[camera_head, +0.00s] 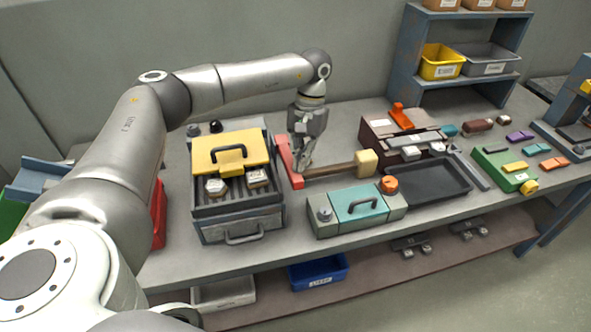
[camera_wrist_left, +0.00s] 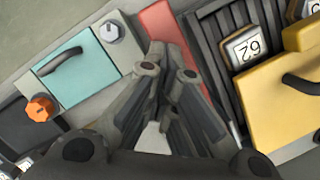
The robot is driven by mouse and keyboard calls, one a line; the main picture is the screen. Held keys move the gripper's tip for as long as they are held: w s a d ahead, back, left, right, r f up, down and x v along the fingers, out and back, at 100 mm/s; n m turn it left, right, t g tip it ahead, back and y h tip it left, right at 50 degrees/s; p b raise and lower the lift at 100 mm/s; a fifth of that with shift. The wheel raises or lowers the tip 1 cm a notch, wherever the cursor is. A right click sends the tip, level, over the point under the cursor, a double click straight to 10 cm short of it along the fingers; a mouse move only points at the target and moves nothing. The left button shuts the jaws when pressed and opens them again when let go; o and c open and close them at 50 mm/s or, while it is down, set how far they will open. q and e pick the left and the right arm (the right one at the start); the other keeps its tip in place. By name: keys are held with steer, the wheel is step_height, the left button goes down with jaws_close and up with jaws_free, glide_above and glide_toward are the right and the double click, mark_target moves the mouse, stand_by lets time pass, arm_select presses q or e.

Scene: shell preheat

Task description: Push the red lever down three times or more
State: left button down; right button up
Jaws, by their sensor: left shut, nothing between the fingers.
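A long red bar (camera_head: 287,158), which looks like the red lever, lies along the right side of the grey ribbed box; it also shows in the left wrist view (camera_wrist_left: 160,22), partly hidden by my fingers. My left gripper (camera_head: 302,168) points down over the bar's right edge, fingers shut with nothing between them. In the left wrist view my fingertips (camera_wrist_left: 168,72) overlap the bar; I cannot tell whether they touch it. A brown rod (camera_head: 328,171) with a cream block at its end lies just right of the fingertips. My right gripper is not in view.
The grey box (camera_head: 240,228) has a yellow lid (camera_head: 215,157) and number blocks. A teal-lidded box (camera_head: 358,203) with an orange knob stands front right. Behind it are a dark tray (camera_head: 440,178) and a brown box with an orange-red handle (camera_head: 401,117). Bare table lies behind my gripper.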

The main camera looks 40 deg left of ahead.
arm_select(q)
steer(key=shift+w, duration=0.4)
steer(key=shift+r, duration=0.1)
steer(key=v, duration=1.2)
steer(key=shift+a, duration=0.1)
